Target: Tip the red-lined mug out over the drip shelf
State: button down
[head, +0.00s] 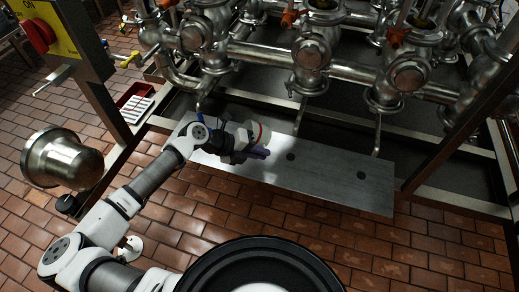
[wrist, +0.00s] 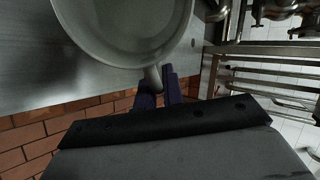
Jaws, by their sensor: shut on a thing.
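My gripper (head: 256,151), with dark blue fingers, is above the left part of the drip shelf (head: 335,185), a flat grey metal plate with dark round holes. It is shut on the mug's handle. The pale mug (head: 262,133) shows a reddish edge on its right in the head view and is partly hidden by my gripper. In the wrist view the mug (wrist: 125,30) is a large round form cut off by the top edge, its handle between the fingers (wrist: 156,88). No red shows there. Its tilt and contents cannot be told.
Steel valves and pipes (head: 310,55) stand behind the shelf, with thin pipes coming down near its back edge. A red tray (head: 135,103) lies left, near a steel dome (head: 62,160) and a yellow switch box (head: 60,30). The shelf's right part is clear.

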jog(key=shift+d+r+g+y+p, duration=0.15)
jog(key=shift+g+y+p, duration=0.1)
jog(key=shift+y+p, duration=1.1)
jog(key=shift+a+r+g+y+p, duration=0.15)
jog(key=shift+g+y+p, duration=0.1)
jog(key=shift+y+p, duration=1.1)
jog(key=shift+f+y+p, duration=0.3)
jog(key=shift+y+p, duration=0.45)
jog(key=shift+y, duration=0.05)
jog(key=shift+a+f+g+y, duration=0.25)
jog(key=shift+f+g+y, duration=0.2)
jog(key=shift+y, duration=0.55)
jog(key=shift+s+a+f+y+b, duration=0.1)
jog(key=shift+y+b, duration=0.05)
jog(key=shift+y, duration=0.25)
jog(key=shift+a+f+y+b, duration=0.1)
jog(key=shift+y+b, duration=0.05)
jog(key=shift+y, duration=0.25)
